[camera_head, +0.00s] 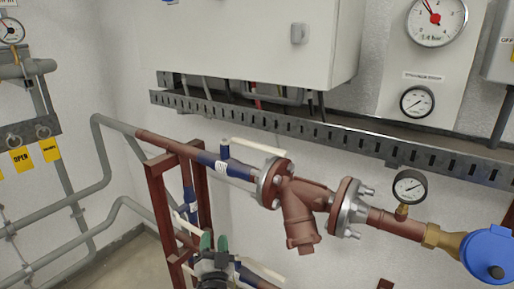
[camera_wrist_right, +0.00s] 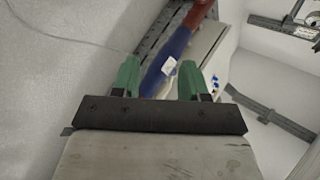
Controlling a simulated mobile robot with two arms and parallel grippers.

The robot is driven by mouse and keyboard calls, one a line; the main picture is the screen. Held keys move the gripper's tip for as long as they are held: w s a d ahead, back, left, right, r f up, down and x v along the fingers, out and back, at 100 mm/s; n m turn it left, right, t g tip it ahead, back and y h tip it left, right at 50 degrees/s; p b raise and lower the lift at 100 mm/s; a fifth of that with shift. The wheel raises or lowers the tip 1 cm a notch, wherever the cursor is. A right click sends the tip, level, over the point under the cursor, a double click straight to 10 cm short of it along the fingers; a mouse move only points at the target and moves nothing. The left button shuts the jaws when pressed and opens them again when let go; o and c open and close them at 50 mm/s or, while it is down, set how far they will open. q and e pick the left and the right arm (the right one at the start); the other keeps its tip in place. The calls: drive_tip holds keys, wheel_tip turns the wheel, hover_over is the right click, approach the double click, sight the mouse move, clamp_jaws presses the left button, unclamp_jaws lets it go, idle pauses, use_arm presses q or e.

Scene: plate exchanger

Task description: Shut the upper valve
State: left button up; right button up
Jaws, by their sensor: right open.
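The upper valve (camera_head: 213,163) is a blue body with a white label in the upper red-brown pipe, left of the flanged strainer. Its cream lever (camera_head: 255,147) lies above it, running roughly along the pipe. In the right wrist view a blue valve body (camera_wrist_right: 176,43) with a white label shows beyond the fingers, with a pale bar beside it. My right gripper (camera_head: 214,242) has green fingertips and is below the upper valve in the head view. It is open and empty, its fingers apart in the wrist view (camera_wrist_right: 160,82). My left gripper is not in view.
A lower valve with a cream lever (camera_head: 262,269) is partly hidden behind my right gripper. A red-brown pipe stand (camera_head: 160,205) stands at left. The strainer (camera_head: 300,208), gauge (camera_head: 409,187) and blue device (camera_head: 489,255) are at right. A perforated rail (camera_head: 300,129) runs above.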

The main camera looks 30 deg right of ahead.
drive_tip(key=s+d+r+m+g+h, duration=0.1)
drive_tip(key=d+r+m+g+h, duration=0.1)
drive_tip(key=r+m+g+h, duration=0.45)
drive_tip(key=d+r+m+g+h, duration=0.2)
drive_tip(key=d+r+m+h, duration=0.1)
drive_tip(key=r+m, duration=0.65)
drive_tip(key=m+g+y+b, duration=0.1)
drive_tip(key=m+g+y, duration=0.2)
drive_tip(key=m+g, duration=0.15)
approach(256, 149)
drive_tip(key=d, duration=0.2)
drive_tip(key=shift+n, duration=0.45)
drive_tip(key=x, duration=0.7)
drive_tip(key=p+x, duration=0.1)
drive_tip(key=x, duration=0.3)
drive_tip(key=shift+w+a, duration=0.1)
drive_tip(key=shift+w, duration=0.2)
drive_tip(key=shift+c, duration=0.4)
clamp_jaws()
